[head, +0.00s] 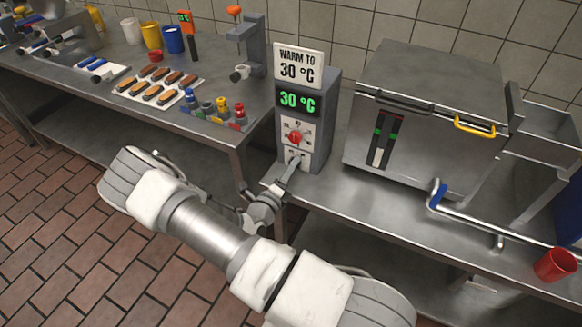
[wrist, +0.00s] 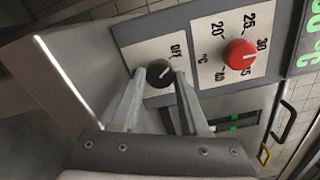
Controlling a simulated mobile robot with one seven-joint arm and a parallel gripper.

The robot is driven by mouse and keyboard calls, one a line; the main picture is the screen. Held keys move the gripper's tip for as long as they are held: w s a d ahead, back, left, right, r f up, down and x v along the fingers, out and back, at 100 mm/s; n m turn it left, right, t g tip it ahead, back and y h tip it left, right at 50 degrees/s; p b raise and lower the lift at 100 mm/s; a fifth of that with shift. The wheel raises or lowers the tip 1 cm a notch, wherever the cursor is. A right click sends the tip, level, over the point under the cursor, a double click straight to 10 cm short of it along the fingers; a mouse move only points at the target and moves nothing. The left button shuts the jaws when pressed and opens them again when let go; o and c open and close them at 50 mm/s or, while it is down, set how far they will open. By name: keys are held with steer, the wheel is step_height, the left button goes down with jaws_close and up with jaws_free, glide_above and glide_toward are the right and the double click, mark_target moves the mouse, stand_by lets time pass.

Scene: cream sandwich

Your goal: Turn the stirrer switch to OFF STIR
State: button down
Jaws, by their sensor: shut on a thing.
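The stirrer switch is a small black knob (wrist: 159,73) with a white pointer mark, on a white plate low on the grey control box (head: 318,125). In the wrist view its pointer slants to the upper right. The lettering OFF shows beside the knob; the rest of the label is hidden or too small to read. My gripper (wrist: 160,84) is shut on the black knob, one finger on each side. In the head view my gripper (head: 293,166) reaches the plate at the bottom of the box and hides most of the switch.
A red temperature dial (head: 295,137) sits just above the switch; it also shows in the wrist view (wrist: 239,53). The green display (head: 298,100) reads 30 °C, under a sign (head: 299,66) saying WARM TO 30 °C. A large steel tank (head: 430,110) stands close on the right.

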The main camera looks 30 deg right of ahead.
stand_by(0.3)
steer(key=shift+c, duration=2.1)
jaws_free()
